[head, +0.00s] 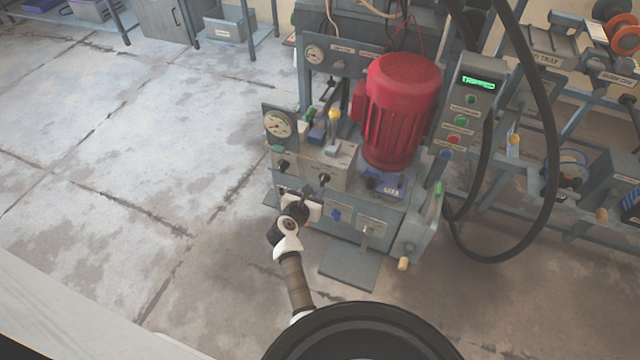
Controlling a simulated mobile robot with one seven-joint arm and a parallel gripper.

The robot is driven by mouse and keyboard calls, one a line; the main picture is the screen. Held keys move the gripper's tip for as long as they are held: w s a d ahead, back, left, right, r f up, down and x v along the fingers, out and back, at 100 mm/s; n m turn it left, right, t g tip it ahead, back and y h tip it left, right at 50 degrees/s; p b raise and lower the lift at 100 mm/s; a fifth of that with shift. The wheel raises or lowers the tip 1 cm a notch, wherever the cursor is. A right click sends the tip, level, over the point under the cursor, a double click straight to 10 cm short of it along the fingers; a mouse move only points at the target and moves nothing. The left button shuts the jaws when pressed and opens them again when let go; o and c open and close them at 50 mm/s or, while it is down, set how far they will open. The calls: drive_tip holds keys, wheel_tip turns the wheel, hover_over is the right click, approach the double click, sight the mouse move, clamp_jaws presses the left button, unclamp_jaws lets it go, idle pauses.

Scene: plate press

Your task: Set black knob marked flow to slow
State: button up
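The press (345,185) stands in the middle of the head view, with a tall red motor on top. Two small black knobs show on its front: a left black knob (283,165) below the gauge, and a right black knob (324,180). Their markings are too small to read, so I cannot tell which is flow or how it is set. My gripper (312,200) is at the press front, just below the right knob. My wrist partly covers the panel there. The fingers are too small and dark to show whether they are open or touching the knob.
A round gauge (278,124) rises at the press's left corner. A control box (468,110) with a green display and coloured buttons stands right of the red motor (403,105). A thick black hose (553,170) loops at the right. The floor (120,150) at left is clear.

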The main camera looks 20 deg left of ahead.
sight(321, 181)
drive_tip(key=x, duration=0.5)
drive_tip(key=shift+w+f+b, duration=0.1)
drive_tip(key=shift+w+b, duration=0.2)
drive_tip(key=shift+w, duration=0.05)
clamp_jaws()
